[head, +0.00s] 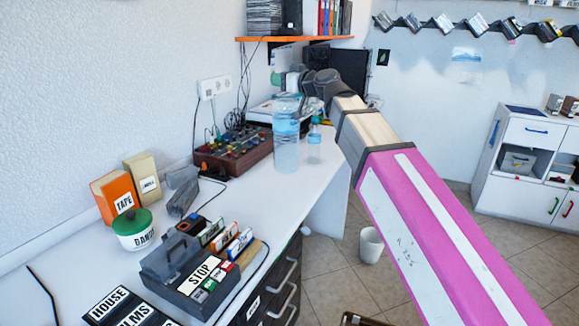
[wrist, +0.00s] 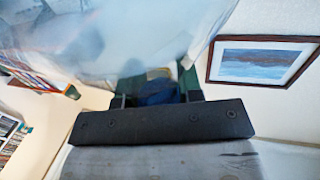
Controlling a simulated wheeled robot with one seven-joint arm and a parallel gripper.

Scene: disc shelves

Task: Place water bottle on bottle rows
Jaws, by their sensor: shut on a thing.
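A large clear water bottle (head: 286,142) hangs or stands upright over the far part of the white desk; I cannot tell whether its base touches. My gripper (head: 291,80) is at its top and shut on it. In the wrist view the clear body of the bottle (wrist: 110,38) fills the upper part, and a dark blue cap (wrist: 158,92) sits between the fingers. A smaller bottle (head: 314,145) with a blue-green cap stands just to the right of the large one. I cannot make out which place is the bottle rows.
The white desk (head: 222,222) carries a brown box with coloured knobs (head: 234,150), a STOP box (head: 190,268), a green-lidded jar (head: 134,230) and books. An orange shelf (head: 290,39) is above. A wall rack (head: 470,25) and white cabinet (head: 525,150) stand right. A bin (head: 370,246) is on the floor.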

